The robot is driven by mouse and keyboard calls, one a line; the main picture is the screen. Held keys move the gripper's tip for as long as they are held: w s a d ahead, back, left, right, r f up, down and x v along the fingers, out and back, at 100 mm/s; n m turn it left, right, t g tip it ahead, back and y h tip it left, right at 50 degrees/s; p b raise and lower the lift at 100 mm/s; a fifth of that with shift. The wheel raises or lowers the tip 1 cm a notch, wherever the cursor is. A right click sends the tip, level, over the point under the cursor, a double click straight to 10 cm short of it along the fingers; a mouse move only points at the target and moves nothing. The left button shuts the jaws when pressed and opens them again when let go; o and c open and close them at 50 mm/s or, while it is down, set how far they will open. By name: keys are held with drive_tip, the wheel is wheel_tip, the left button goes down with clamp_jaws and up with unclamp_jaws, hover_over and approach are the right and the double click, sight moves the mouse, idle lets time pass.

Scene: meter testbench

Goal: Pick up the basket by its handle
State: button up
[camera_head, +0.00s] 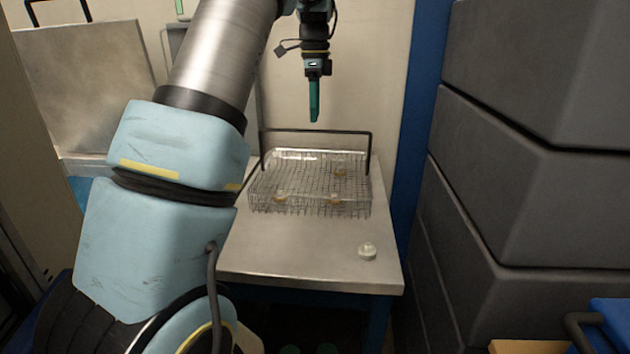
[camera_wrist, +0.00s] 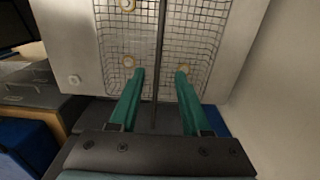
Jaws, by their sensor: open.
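A wire mesh basket (camera_head: 310,185) stands on a metal-topped table, with small round pieces inside it. Its dark bar handle (camera_head: 318,132) stands upright above the basket. My gripper (camera_head: 314,115) points down above the handle, apart from it, with its green fingers seen edge-on. In the wrist view my gripper (camera_wrist: 158,74) is open, with nothing held between its fingers. The handle (camera_wrist: 161,45) runs lengthwise between the two fingers in that view, and the mesh of the basket (camera_wrist: 195,35) lies beyond it.
The table (camera_head: 300,262) has bare room in front of the basket. One small round piece (camera_head: 367,251) lies there near the right edge. A blue post (camera_head: 422,110) and stacked dark grey boxes (camera_head: 530,140) stand to the right. A wall rises behind the basket.

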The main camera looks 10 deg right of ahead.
sight(314, 131)
drive_tip(key=shift+s+a+f+p, duration=0.1)
drive_tip(key=shift+f+p, duration=0.4)
drive_tip(key=shift+f, duration=1)
drive_tip(key=shift+s+f+p, duration=0.1)
drive_tip(key=shift+f+p, duration=0.35)
drive_tip(key=shift+f, duration=1)
clamp_jaws()
drive_tip(key=shift+w+r, duration=0.1)
